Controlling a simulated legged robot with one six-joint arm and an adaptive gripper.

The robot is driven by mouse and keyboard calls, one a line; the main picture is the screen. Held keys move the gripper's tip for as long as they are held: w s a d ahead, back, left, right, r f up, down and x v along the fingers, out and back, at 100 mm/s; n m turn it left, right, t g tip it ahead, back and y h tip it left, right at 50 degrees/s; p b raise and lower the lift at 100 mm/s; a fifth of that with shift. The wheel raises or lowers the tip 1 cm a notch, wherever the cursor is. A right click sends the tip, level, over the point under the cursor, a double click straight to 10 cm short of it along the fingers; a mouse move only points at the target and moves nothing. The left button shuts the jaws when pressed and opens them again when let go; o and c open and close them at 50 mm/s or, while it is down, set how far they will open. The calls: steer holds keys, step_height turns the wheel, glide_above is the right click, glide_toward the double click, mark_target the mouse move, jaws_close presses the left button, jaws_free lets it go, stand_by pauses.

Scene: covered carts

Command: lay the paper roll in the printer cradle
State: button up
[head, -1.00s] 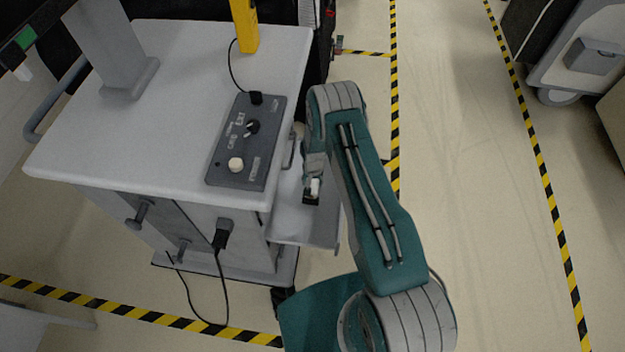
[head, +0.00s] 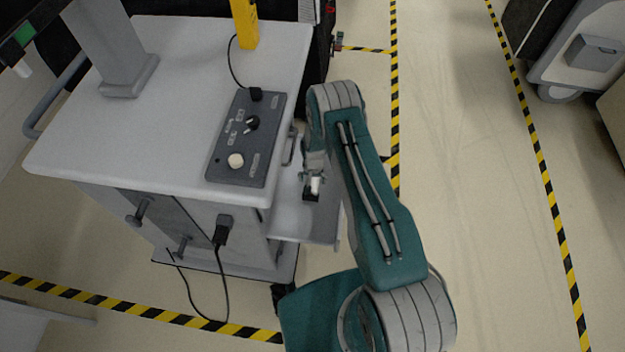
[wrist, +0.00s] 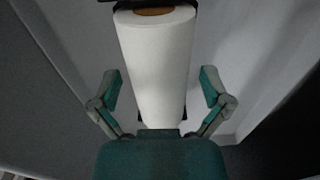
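The white paper roll (wrist: 157,60) fills the middle of the wrist view, with its brown core at the top end. My gripper (wrist: 160,88) is open, one finger on each side of the roll, with a gap showing on both sides. In the head view my gripper (head: 313,178) is over the side shelf of the cart, and the roll (head: 315,186) shows as a small white patch below it. A black part (head: 311,197) sits at the roll's end; dark pieces also show at both ends in the wrist view. I cannot tell whether these are the printer cradle.
The grey side shelf (head: 322,226) juts from the cart beside the cart top (head: 150,150). A control box (head: 246,140) with a knob and cables lies near the top's edge. Open floor (head: 470,200) lies to the right.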

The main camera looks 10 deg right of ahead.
step_height(320, 180, up, 12)
steer(key=shift+f, duration=0.1)
stand_by(0.6)
